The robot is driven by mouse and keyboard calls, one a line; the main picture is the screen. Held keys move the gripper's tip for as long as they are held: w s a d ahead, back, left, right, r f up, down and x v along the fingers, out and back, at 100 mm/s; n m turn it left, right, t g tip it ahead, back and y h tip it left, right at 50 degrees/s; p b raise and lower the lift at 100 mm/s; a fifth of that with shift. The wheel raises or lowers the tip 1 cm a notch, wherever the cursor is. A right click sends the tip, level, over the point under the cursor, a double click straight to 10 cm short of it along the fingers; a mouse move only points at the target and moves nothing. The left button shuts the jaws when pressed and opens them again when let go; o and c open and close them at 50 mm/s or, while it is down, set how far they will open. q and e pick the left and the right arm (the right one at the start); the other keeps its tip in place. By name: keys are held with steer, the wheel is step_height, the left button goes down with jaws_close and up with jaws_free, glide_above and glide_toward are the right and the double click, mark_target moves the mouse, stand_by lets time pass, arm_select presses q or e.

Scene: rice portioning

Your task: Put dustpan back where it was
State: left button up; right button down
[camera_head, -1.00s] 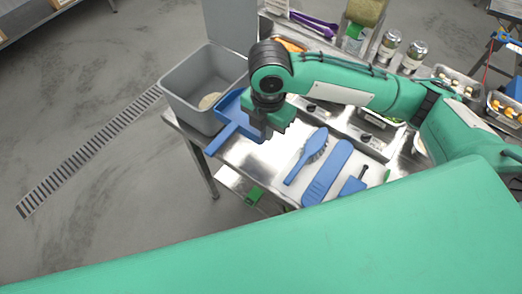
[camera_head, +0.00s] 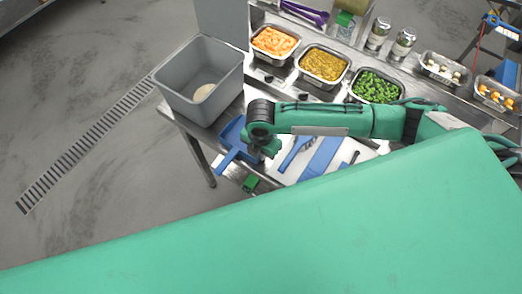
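The blue dustpan (camera_head: 233,136) is at the left end of the steel table, just right of and below the grey bin, its handle pointing down-left past the table edge. My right gripper (camera_head: 266,150), reaching in from the right, is at the dustpan's right side and moves with it, so it appears shut on it. Its fingertips are mostly hidden under the wrist. A white board (camera_head: 346,164) lies to the right with a blue brush (camera_head: 296,150) and a flat blue tool (camera_head: 321,158) on it, partly covered by my arm. My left gripper is not in view.
The grey bin (camera_head: 199,99) with a pale round heap inside stands at the table's left end. Pans of orange food (camera_head: 274,42), yellow food (camera_head: 324,65) and green food (camera_head: 376,87) line the back. Shaker jars stand behind them. Floor on the left is clear.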

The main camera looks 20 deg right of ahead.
steer(key=shift+f, duration=0.2)
steer(key=c, duration=1.6)
jaws_free()
steer(key=shift+c, duration=0.2)
step_height(320, 180, up, 12)
steer(key=b, duration=0.2)
steer(key=shift+r+b, duration=0.15)
steer(key=shift+b, duration=0.25)
